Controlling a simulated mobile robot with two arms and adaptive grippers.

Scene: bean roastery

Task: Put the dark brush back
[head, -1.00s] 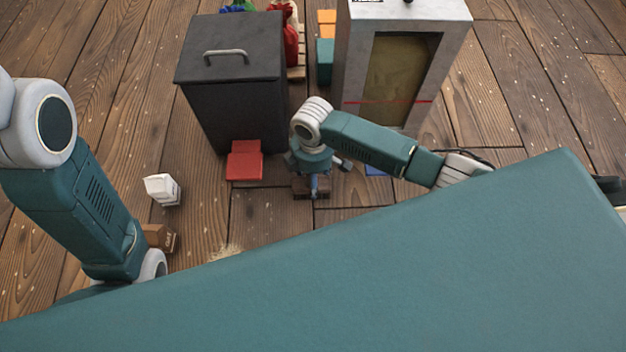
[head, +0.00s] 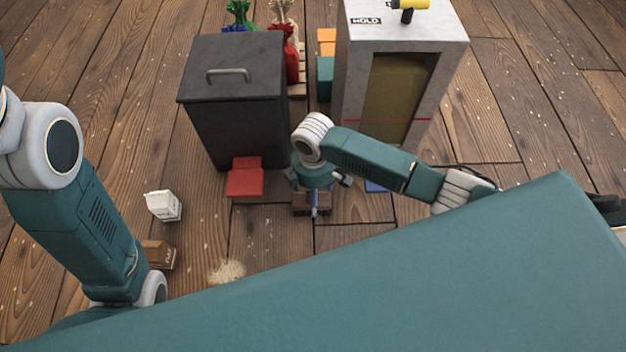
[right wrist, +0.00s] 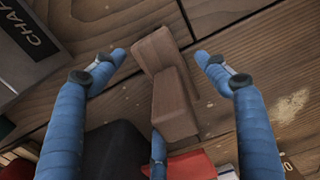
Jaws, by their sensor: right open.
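I cannot pick out a dark brush with certainty. A brown stepped block (right wrist: 174,98) of two parts lies on the floor in the right wrist view; whether it is the brush or a stand I cannot tell. It also shows in the head view (head: 300,207), partly covered by my gripper. My right gripper (right wrist: 160,60) is open, its blue fingers spread on either side of the block. In the head view my right gripper (head: 314,205) points down over it. My left arm comes in at the left; its gripper is hidden.
A dark lidded bin (head: 235,110) stands behind a red stepped piece (head: 245,180). A grey cabinet (head: 345,75) holds a yellow tool (head: 410,4) on top, with a blue piece (head: 377,187) before it. A white carton (head: 163,206), brown box (head: 158,254) and pale spill (head: 227,271) are at left.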

